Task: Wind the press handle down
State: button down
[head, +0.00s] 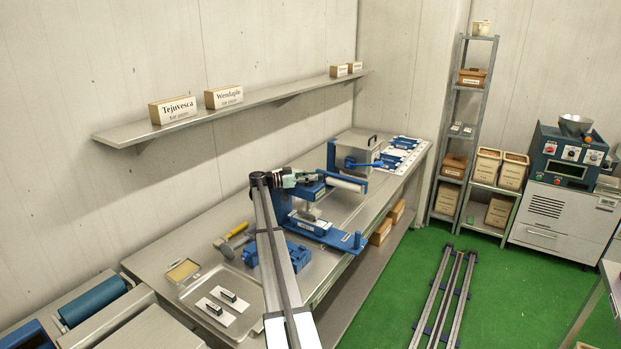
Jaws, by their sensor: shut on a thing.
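The blue press (327,233) stands on the steel bench, with its base and uprights in view in the head view. My arm reaches up from the bottom of the picture and bends at the top toward the press. My gripper (306,179) is at the top of the press and is shut on the press handle. The handle is small here and mostly covered by the jaws, so its exact angle cannot be told. A pale plate shows low inside the press frame.
A grey box (357,148) with a blue lever stands behind the press. A wall shelf (240,104) runs above. Rails lie on green floor.

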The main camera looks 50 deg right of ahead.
jog(key=c, duration=1)
grip_release()
jog(key=shift+s, duration=0.1)
jog(key=v, duration=1.2)
